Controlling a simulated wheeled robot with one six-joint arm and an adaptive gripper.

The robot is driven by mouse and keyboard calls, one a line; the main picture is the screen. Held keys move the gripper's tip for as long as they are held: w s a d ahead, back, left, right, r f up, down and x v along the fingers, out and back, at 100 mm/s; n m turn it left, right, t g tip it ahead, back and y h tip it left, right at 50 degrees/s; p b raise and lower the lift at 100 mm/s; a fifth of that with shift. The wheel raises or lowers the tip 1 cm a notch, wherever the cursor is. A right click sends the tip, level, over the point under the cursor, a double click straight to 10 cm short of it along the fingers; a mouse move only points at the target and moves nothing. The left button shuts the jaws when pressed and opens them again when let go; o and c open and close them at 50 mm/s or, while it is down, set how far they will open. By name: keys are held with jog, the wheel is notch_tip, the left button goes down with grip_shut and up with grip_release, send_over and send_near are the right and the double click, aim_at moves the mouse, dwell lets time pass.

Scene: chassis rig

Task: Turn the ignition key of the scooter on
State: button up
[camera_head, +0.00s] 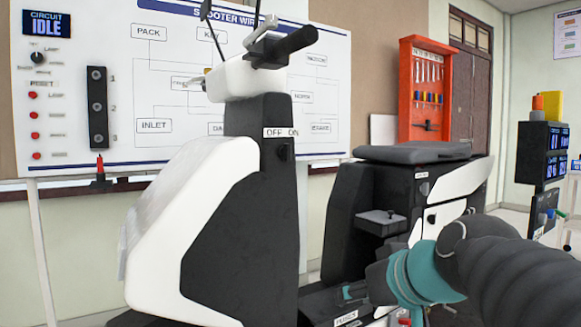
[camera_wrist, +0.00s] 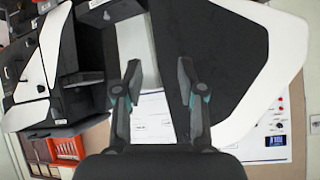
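The scooter (camera_head: 265,215) has a black front column with a white shield. The ignition switch (camera_head: 284,152) is a small dark piece on the column's right side, just under an "OFF ON" label (camera_head: 281,132). It is too small to tell which way the key points. My gripper (camera_head: 352,292) is low at the right of the column, below the switch and apart from it. In the wrist view my gripper (camera_wrist: 160,82) has its two fingers spread with nothing between them. The scooter's black body (camera_wrist: 230,50) shows beyond them; I cannot make out the key there.
The scooter seat (camera_head: 412,152) and rear body stand right of the column. The handlebar (camera_head: 270,50) is above. A wall panel with a "CIRCUIT IDLE" display (camera_head: 46,24) is at left. An orange tool cabinet (camera_head: 424,90) stands behind. The gap between column and seat is open.

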jog(key=w+a+r+n+t+y+b, duration=0.2)
jog(key=w+a+r+t+y, duration=0.1)
jog(key=w+r, duration=0.5)
jog(key=n+t+y+b, duration=0.2)
jog(key=b, duration=0.1)
send_near(289, 151)
jog(key=p+x, duration=0.1)
jog(key=x, duration=0.8)
jog(key=shift+w+a+p, duration=0.15)
jog(key=shift+w+p, duration=0.05)
jog(key=shift+p, duration=0.15)
grip_shut()
